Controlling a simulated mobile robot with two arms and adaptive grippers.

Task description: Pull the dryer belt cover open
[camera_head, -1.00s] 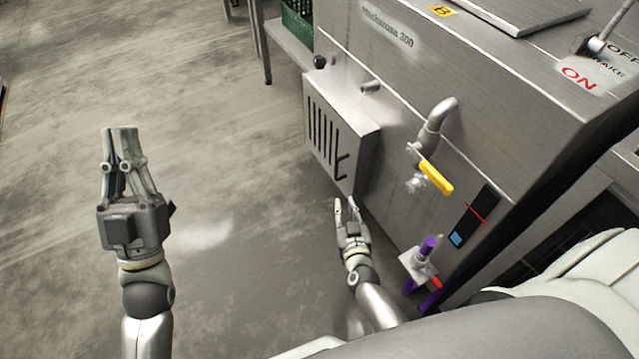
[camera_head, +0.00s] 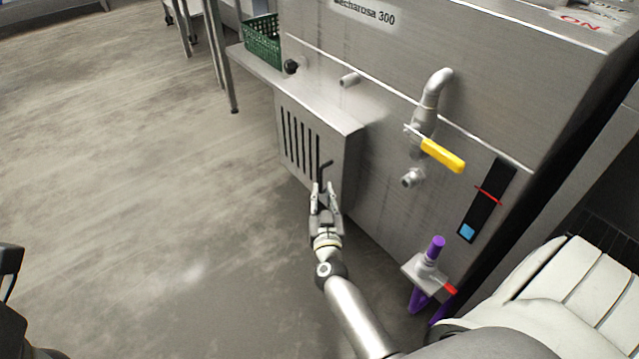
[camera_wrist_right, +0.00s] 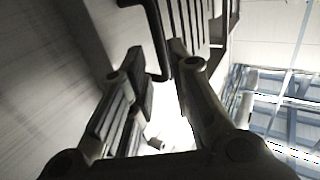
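The dryer belt cover (camera_head: 341,150) is a grey metal box on the machine's side, with black vertical slots and a bent black handle (camera_head: 325,168). It looks closed against the machine. My right gripper (camera_head: 324,187) is at the handle, its fingers pointing toward the cover. In the right wrist view, the black handle (camera_wrist_right: 154,35) runs down between the two parted fingertips (camera_wrist_right: 157,50); I see no clear grip on it. A dark part of my left arm, perhaps its gripper, shows at the left edge in the head view; its fingers cannot be made out.
A yellow-handled valve (camera_head: 442,155) and pipe stick out right of the cover. A purple-topped fitting with a red lever (camera_head: 450,288) is lower right. A green crate (camera_head: 262,42) stands on a ledge behind. The floor to the left is clear.

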